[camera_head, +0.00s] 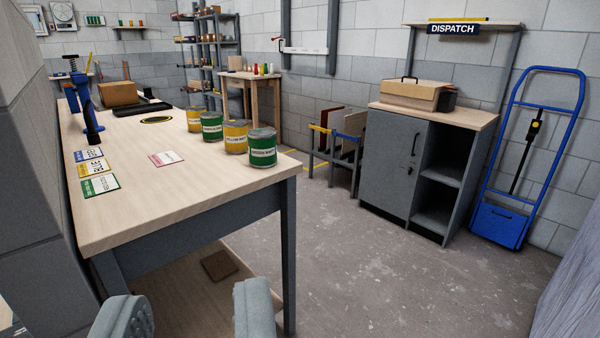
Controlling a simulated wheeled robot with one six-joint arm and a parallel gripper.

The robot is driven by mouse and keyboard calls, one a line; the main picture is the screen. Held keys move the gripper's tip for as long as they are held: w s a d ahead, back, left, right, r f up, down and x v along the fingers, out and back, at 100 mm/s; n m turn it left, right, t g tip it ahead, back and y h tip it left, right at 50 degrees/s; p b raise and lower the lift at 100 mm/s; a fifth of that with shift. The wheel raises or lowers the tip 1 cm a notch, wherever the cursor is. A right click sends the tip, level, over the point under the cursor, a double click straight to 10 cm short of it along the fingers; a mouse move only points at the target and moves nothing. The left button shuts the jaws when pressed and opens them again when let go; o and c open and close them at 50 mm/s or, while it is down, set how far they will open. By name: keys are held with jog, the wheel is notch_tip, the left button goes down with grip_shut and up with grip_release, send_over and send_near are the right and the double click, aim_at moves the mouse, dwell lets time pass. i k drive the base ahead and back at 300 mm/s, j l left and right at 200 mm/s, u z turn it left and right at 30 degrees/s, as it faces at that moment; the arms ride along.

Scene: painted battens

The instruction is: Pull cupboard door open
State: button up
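The cupboard (420,170) is a grey cabinet with a wooden top, standing against the back wall right of centre. Its grey door (388,165) is on the left side and looks shut. A small dark handle (415,143) sits near the door's right edge. Open shelves (437,192) fill the cupboard's right side. My gripper (190,318) shows at the bottom left, its two grey fingers apart with nothing seen between them. It is far from the cupboard, close to the front of the workbench.
A long wooden workbench (130,215) fills the left, with several green and yellow cans (262,148) on it. A blue hand truck (500,228) stands right of the cupboard. A divided rack (337,150) stands left of it. The concrete floor (400,285) before the cupboard is clear.

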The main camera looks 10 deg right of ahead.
aim_at(395, 144)
jog(key=i+l, duration=0.65)
jog(key=i+l+z, duration=0.1)
jog(key=i+l, duration=0.5)
jog(key=i, duration=0.25)
jog(key=i+l+z, duration=0.15)
jog(key=i+l, duration=1.75)
jog(key=l, duration=0.15)
